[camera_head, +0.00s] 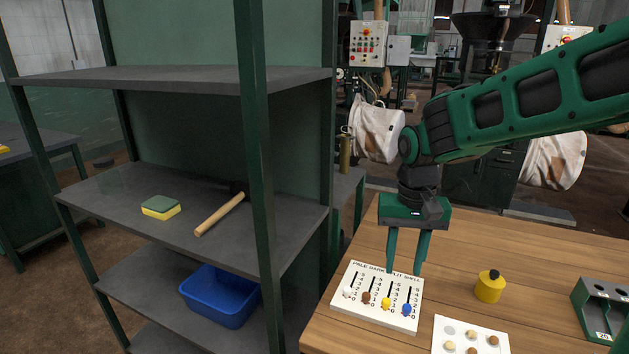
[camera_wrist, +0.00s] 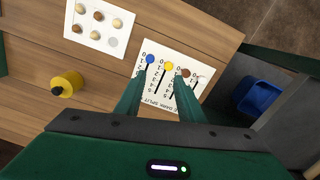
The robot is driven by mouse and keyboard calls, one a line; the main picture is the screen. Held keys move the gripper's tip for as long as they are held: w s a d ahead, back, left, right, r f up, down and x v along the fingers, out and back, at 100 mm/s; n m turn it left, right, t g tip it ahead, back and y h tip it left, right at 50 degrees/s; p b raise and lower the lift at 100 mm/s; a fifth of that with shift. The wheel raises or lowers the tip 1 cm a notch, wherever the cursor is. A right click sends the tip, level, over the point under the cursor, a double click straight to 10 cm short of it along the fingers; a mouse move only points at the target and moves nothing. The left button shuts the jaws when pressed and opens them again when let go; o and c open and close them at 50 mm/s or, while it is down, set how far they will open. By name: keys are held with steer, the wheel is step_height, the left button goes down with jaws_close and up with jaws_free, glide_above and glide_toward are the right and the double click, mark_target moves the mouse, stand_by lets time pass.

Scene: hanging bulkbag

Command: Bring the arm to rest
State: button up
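My gripper (camera_head: 406,268) is green, points down and hangs over the far edge of a white slider board (camera_head: 359,309) on the wooden table (camera_head: 461,247). Its two fingers are apart with nothing between them; the wrist view shows the open fingers (camera_wrist: 165,88) over the same board (camera_wrist: 176,93). The board has white, brown, yellow and blue knobs near the low end of its numbered slots. I cannot tell whether the fingertips touch the board. My arm reaches in from the right.
A yellow weight (camera_head: 489,287) with a black top and a white card (camera_head: 468,337) with several beans lie on the table. A green block (camera_head: 601,309) stands at right. The shelf at left holds a sponge (camera_head: 161,207), a hammer (camera_head: 221,213) and a blue bin (camera_head: 221,296).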

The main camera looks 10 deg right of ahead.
steer(key=s+d+m, duration=0.1)
steer(key=s+d, duration=0.7)
steer(key=s, duration=0.3)
steer(key=s+d+m, duration=0.2)
steer(key=s+d, duration=0.7)
steer(key=s, duration=0.2)
steer(key=shift+f, duration=0.15)
steer(key=shift+w+f, duration=0.25)
steer(key=shift+w, duration=0.3)
steer(key=shift+c, duration=0.5)
